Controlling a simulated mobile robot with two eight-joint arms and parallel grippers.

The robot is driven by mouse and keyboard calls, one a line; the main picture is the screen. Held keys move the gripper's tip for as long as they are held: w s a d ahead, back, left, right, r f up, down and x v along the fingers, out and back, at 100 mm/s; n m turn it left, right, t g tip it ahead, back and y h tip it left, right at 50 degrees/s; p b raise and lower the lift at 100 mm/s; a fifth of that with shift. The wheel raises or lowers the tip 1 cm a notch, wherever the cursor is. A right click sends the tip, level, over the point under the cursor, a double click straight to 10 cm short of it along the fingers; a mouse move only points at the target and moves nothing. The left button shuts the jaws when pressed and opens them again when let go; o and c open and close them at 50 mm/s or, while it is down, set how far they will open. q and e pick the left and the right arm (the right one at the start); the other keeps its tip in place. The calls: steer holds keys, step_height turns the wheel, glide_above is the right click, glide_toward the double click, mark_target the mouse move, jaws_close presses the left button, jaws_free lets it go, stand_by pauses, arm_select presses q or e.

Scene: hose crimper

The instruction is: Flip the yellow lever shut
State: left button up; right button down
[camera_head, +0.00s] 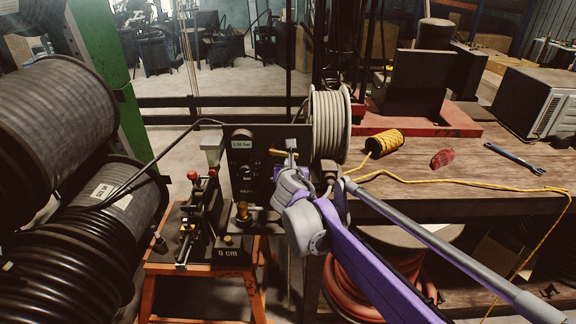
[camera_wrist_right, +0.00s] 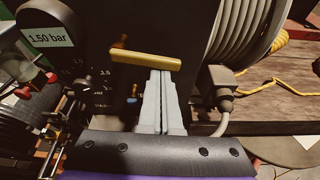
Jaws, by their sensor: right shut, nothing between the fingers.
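The yellow lever (camera_wrist_right: 145,60) shows as a short bar at the upper middle of the right wrist view. It lies nearly level, its right end tilted slightly down. In the head view the lever (camera_head: 277,152) is a small yellow piece on the front of the black machine (camera_head: 245,165). My right gripper (camera_wrist_right: 162,74) is shut and empty. Its fingertips are just below the lever's right half; I cannot tell whether they touch it. In the head view this gripper (camera_head: 291,155) is small and partly hidden by my own wrist. My left gripper is not in view.
The machine has a pressure display (camera_wrist_right: 44,37) reading 1.50 bar in the wrist view. A grey hose reel (camera_head: 330,125) sits right of the lever. A crimping device (camera_head: 208,225) on an orange stand is at lower left. The wooden bench (camera_head: 470,155) holds a yellow rope spool (camera_head: 384,143).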

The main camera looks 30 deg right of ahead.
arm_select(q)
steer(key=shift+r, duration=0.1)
arm_select(e)
steer(key=shift+r+n, duration=0.35)
steer(key=shift+n, duration=0.15)
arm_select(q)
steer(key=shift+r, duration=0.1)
arm_select(e)
steer(key=shift+r, duration=0.1)
step_height(320, 180, down, 4)
steer(key=b, duration=0.3)
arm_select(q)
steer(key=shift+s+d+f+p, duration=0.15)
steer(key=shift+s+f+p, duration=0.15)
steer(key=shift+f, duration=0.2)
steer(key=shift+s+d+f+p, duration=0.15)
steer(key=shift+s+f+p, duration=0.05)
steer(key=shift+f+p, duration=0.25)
arm_select(e)
steer(key=v, duration=1)
steer(key=shift+r+g, duration=0.3)
